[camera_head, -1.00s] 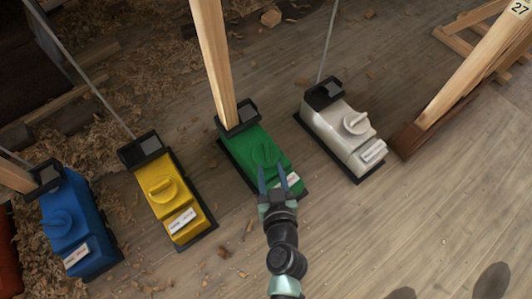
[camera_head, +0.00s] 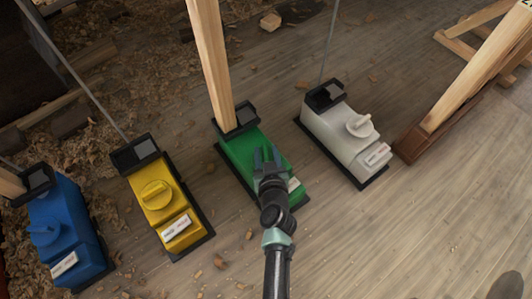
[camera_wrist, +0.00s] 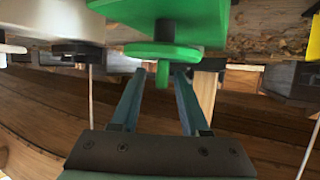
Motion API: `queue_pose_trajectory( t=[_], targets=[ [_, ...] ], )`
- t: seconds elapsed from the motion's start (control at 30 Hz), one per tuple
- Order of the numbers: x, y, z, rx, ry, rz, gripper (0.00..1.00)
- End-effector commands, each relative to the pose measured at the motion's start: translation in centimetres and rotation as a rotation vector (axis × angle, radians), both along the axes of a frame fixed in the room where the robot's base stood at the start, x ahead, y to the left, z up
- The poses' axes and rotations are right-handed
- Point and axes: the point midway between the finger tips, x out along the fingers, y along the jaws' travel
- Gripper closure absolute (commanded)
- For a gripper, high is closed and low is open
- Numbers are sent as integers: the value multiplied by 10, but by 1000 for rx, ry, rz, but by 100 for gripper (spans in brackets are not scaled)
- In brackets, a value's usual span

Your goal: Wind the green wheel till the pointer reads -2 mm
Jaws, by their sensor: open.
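The green box (camera_head: 241,154) stands on a dark base plate in the middle of the head view, under a wooden post. Its wheel is mostly hidden there behind my gripper (camera_head: 267,156). In the wrist view the green wheel (camera_wrist: 150,49) is a disc with a raised grip bar (camera_wrist: 163,77). My gripper (camera_wrist: 162,72) is open, with its fingertips on either side of the bar; I cannot tell whether they touch it. A white label (camera_head: 294,184) shows partly beside my wrist. The pointer and its reading cannot be made out.
Similar boxes stand beside it: yellow (camera_head: 155,190) and blue (camera_head: 62,232) to the left, white (camera_head: 342,131) to the right. A slanted timber post (camera_head: 475,75) stands at the far right.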

Motion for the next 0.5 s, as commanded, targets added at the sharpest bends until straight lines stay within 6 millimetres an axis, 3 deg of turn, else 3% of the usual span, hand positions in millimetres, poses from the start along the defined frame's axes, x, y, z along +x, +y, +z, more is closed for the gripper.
queue_pose_trajectory(
  t=[0.37, 0.5],
  targets=[
    [4, 1, -1, 0, 0, 0, 55],
    [4, 1, -2, 0, 0, 0, 80]
  ],
)
